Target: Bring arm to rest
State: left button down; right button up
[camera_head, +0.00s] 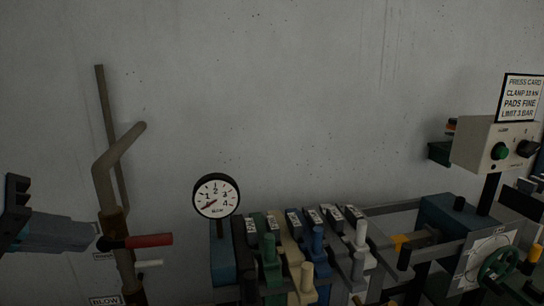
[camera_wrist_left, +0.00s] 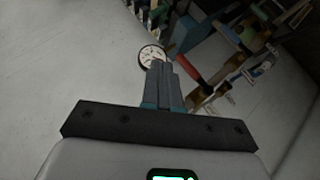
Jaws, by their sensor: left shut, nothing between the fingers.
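My left gripper (camera_head: 88,236) comes in from the left edge of the head view, with blue-grey fingers pointing right. It is shut and empty. Its fingertips are close to the black hub of a red-handled lever (camera_head: 150,240) on a pipe; I cannot tell whether they touch. In the left wrist view the closed fingers (camera_wrist_left: 161,68) point away from the dark gripper body, toward a round gauge (camera_wrist_left: 152,56) and the red handle (camera_wrist_left: 187,67). My right gripper is not in view.
A bent brown pipe (camera_head: 106,172) rises beside the lever. The white-faced gauge (camera_head: 216,196) stands right of it. A row of coloured levers (camera_head: 292,250) fills the lower middle. A control box (camera_head: 485,146) with a green button is at right. The grey wall (camera_head: 270,100) above is bare.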

pick_arm(q)
jog(key=w+d+f+g, duration=0.1)
jog(key=w+d+f, duration=0.1)
jog(key=w+f, duration=0.55)
jog(key=w+d+f+g, duration=0.1)
jog(key=w+f, duration=0.4)
jog(key=f, duration=0.6)
jog(key=w+d+f+m+g+y, duration=0.1)
jog(key=d+f+g+y, duration=0.15)
jog(key=f, duration=1.85)
jog(key=s+d+f+m+g+b, duration=0.1)
jog(key=s+f, duration=0.4)
jog(key=f, duration=0.4)
jog(key=s+d+f+g, duration=0.15)
jog(key=s+f, duration=0.25)
jog(key=f, duration=0.5)
jog(key=s+d+f+m+g, duration=0.1)
jog(key=s+d+f, duration=0.2)
jog(key=s+f, duration=0.5)
jog(key=s+h, duration=0.1)
jog(key=s, duration=0.3)
jog(key=shift+s+g, duration=0.15)
jog(key=shift+g, duration=0.15)
jog(key=shift+a, duration=0.1)
